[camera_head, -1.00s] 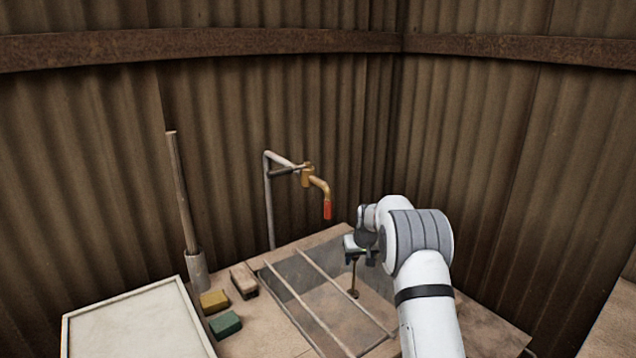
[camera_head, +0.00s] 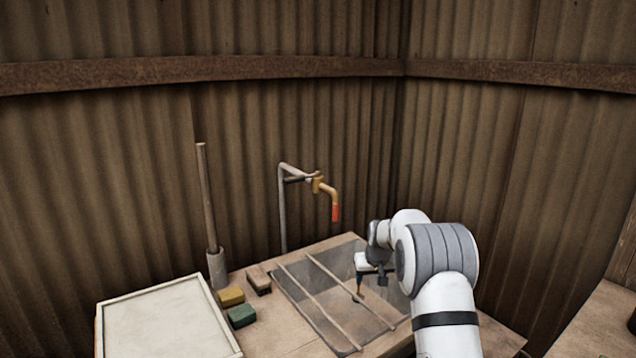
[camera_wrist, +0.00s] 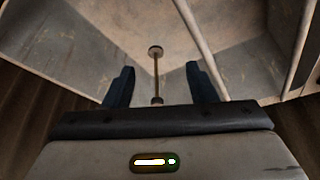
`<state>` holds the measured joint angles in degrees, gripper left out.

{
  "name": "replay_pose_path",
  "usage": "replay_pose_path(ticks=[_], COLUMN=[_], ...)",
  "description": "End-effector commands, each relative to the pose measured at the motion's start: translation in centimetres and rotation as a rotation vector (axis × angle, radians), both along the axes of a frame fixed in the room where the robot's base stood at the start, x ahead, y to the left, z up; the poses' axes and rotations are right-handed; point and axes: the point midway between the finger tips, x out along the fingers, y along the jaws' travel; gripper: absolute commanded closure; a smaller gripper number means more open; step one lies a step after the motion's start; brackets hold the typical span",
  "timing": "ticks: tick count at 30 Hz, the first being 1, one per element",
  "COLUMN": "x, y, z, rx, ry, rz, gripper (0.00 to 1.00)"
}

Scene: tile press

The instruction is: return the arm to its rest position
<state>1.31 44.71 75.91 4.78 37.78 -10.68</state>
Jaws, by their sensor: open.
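My gripper (camera_head: 371,278) hangs over the sunken grey basin (camera_head: 322,322) in the table, at the end of my white arm. In the wrist view its two dark fingers (camera_wrist: 160,70) stand apart. A thin brown rod (camera_wrist: 156,78) with a round end shows in the gap between them, without visible contact with either finger. The rod also shows below my gripper in the head view (camera_head: 358,292). I cannot tell how far below the fingers it is.
Two thin bars (camera_head: 316,304) cross the basin. A tap with a red end (camera_head: 335,211) stands behind it. Yellow (camera_head: 231,297) and green (camera_head: 242,316) blocks, a brown block (camera_head: 259,280), a pale tray (camera_head: 165,325) and a pole in a holder (camera_head: 207,200) are at left. Corrugated walls enclose the corner.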

Motion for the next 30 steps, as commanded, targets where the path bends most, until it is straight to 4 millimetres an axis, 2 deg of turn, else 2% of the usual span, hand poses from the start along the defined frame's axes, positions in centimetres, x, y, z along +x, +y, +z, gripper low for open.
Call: replay_pose_path(ticks=[1, 8, 11, 15, 21, 25, 30], x=[-0.6, -4.2, -7.0, -12.5, -21.4, -27.5, -35.5], y=[0.1, 0.3, 0.4, 0.5, 0.7, 0.8, 0.8], z=[1.2, 5.8, 8.8, 13.4, 18.4, 20.7, 22.2], rx=[0.0, -0.001, 0.0, -0.001, -0.002, -0.004, -0.007], ry=[0.0, 0.015, 0.024, 0.043, 0.074, 0.092, 0.117], rz=[-0.001, -0.008, -0.014, -0.025, -0.045, -0.058, -0.075], gripper=[0.49, 0.49, 0.49, 0.49, 0.49, 0.49, 0.49])
